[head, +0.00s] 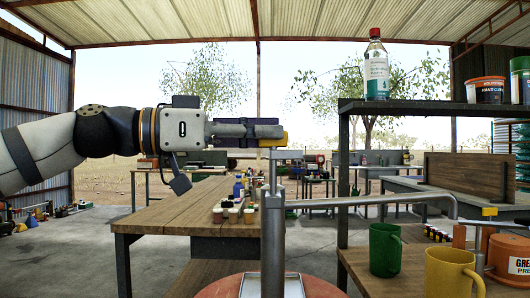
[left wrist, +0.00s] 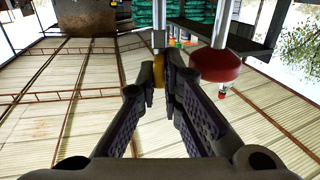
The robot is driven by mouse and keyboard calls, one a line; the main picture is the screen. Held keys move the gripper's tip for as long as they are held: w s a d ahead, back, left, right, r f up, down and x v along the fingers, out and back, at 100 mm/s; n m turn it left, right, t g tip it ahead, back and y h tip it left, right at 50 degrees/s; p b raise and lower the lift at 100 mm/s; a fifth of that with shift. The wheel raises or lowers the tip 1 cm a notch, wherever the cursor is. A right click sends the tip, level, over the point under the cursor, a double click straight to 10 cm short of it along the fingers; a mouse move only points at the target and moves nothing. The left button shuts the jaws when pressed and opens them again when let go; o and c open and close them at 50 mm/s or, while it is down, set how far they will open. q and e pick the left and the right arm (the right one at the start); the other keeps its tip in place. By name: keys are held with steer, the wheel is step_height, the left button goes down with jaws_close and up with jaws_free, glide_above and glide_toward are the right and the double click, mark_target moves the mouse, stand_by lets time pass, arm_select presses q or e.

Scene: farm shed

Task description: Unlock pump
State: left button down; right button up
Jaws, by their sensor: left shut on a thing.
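The pump (head: 272,235) is a grey metal column with a thin rod rising from its top. A long spout (head: 380,199) runs right from it. A yellow knob (head: 284,139) shows at the left gripper's tips, above the rod. My left gripper (head: 268,133) reaches in level from the left with its fingers shut on this knob. In the left wrist view, which is upside down, the yellow knob (left wrist: 159,70) sits between the fingertips, partly hidden by them. My right gripper is not in view.
An orange-red rounded surface (head: 225,288) lies under the pump. A green mug (head: 385,255) and a yellow mug (head: 445,272) stand at right on a wooden bench, below a dark shelf (head: 430,108) with a bottle (head: 376,70). A wooden table (head: 165,215) stands left behind the pump.

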arm_select(q)
steer(key=m+g, duration=0.1)
steer(key=m+g+p, duration=0.1)
steer(key=g, duration=0.1)
steer(key=shift+w+r+h, duration=0.15)
steer(key=shift+h, duration=0.15)
steer(key=shift+w+m+g+p, duration=0.1)
steer(key=shift+m+g+p, duration=0.5)
steer(key=shift+g, duration=0.5)
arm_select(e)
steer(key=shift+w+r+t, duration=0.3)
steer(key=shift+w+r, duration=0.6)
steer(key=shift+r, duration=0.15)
arm_select(q)
steer(key=c, duration=1.7)
jaws_free()
steer(key=a, duration=1.2)
